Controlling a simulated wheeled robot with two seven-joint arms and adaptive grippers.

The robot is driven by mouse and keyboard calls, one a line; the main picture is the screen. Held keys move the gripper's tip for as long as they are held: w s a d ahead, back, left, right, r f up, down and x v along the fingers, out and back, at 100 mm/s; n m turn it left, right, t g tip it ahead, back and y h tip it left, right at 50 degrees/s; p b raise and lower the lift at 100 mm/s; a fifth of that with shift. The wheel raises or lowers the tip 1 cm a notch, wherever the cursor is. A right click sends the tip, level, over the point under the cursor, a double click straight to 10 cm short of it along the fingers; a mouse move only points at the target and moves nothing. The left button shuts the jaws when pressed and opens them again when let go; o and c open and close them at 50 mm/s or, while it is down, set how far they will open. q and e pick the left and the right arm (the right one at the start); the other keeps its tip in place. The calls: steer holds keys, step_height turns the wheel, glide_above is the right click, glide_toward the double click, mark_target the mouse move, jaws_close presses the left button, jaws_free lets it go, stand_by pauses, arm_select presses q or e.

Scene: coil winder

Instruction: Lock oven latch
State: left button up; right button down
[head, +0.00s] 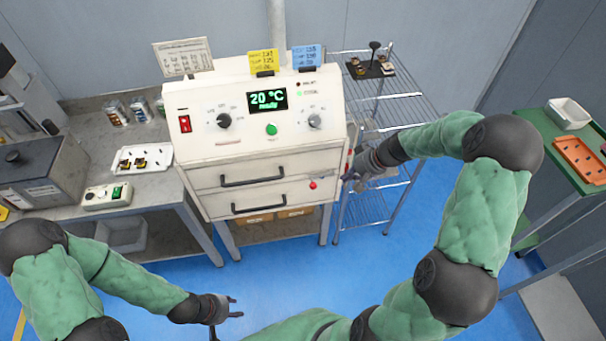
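The cream oven (205,135) stands in the middle, its green display reading 20 °C ready. Its two drawer-like fronts, with dark bar handles (252,181), look closed. A small red part (348,158) shows at the oven's right side edge; it may belong to the latch, but I cannot make out the latch or its position. My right gripper (352,174) is at that right side, close to the red part. Its fingertips are small and partly hidden, so contact and opening are unclear. My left gripper (234,309) is open and empty over the blue floor, in front of the oven.
A wire shelf rack (375,105) stands right behind my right forearm. A grey bench (165,185) on the left holds cans, a white tray (143,159) and a dark machine (40,170). A green table (555,135) is at far right. The floor before the oven is clear.

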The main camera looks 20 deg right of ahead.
arm_select(q)
steer(key=shift+w+a+r, duration=0.1)
steer(key=shift+w+a, duration=0.15)
arm_select(e)
steer(key=shift+w+d+r, duration=0.2)
steer(key=shift+w+r, duration=0.4)
steer(key=shift+r, duration=0.25)
arm_select(q)
step_height(320, 180, down, 3)
steer(key=b, duration=0.3)
arm_select(e)
steer(key=x, duration=1.4)
arm_select(q)
steer(key=shift+a+r, duration=0.15)
steer(key=shift+a, duration=0.55)
arm_select(e)
steer(key=shift+w+a+h, duration=0.1)
steer(key=shift+h, duration=0.2)
